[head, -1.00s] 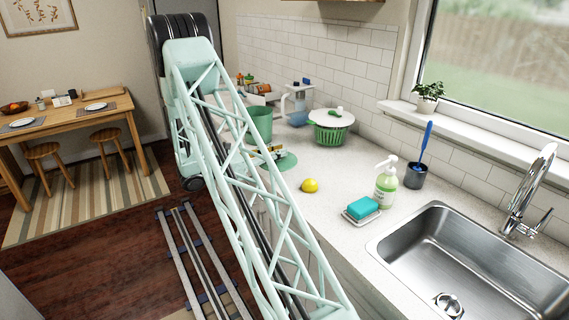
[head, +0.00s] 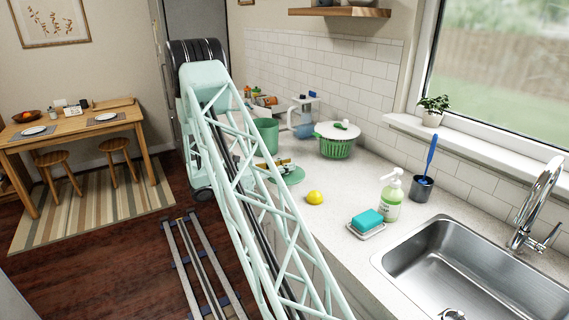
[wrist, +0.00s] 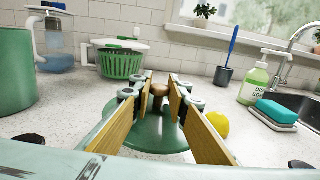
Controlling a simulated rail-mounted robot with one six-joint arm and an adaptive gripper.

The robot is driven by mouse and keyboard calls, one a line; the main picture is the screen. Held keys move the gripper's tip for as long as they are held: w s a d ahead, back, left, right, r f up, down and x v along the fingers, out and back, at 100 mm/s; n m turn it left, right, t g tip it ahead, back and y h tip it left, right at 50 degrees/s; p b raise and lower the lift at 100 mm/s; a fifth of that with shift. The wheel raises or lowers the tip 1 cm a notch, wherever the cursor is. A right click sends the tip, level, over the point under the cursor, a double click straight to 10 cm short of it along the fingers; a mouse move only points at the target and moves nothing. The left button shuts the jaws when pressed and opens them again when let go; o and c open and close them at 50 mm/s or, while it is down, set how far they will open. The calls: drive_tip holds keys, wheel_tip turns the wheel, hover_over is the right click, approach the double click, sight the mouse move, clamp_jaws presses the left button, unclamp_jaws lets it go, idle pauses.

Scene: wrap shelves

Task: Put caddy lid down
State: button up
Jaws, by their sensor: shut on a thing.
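In the head view the lid (head: 295,178) lies level at the counter, below my gripper (head: 280,166). I cannot tell whether its underside touches the counter. The open green caddy (head: 266,134) stands behind and left of the lid; it also shows at the left of the wrist view (wrist: 14,70).
A lemon (head: 315,197) sits just right of the lid. Behind are a green salad spinner (head: 337,148) and a blue-based pitcher (head: 302,130). Soap bottle (head: 391,203), sponge dish (head: 366,229), brush cup (head: 421,189) and sink (head: 470,270) are to the right.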

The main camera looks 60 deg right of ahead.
drive_tip(key=w+d, duration=0.2)
drive_tip(key=d, duration=0.1)
drive_tip(key=w+d+b, duration=0.1)
drive_tip(key=w+d, duration=0.2)
drive_tip(key=w+d+f+b, duration=0.1)
drive_tip(key=w+d, duration=0.1)
drive_tip(key=d, duration=0.1)
drive_tip(key=shift+w+d+f, duration=0.1)
drive_tip(key=shift+w+d, duration=0.25)
drive_tip(key=shift+d, duration=0.05)
drive_tip(key=shift+w+d, duration=0.2)
drive_tip(key=shift+d, duration=0.05)
drive_tip(key=shift+f+b, duration=0.55)
drive_tip(key=shift+f, duration=1.25)
drive_tip(key=shift+f, duration=0.1)
drive_tip(key=o, duration=0.9)
drive_tip(key=shift+p+v, duration=1.15)
drive_tip(key=shift+v, duration=4.85)
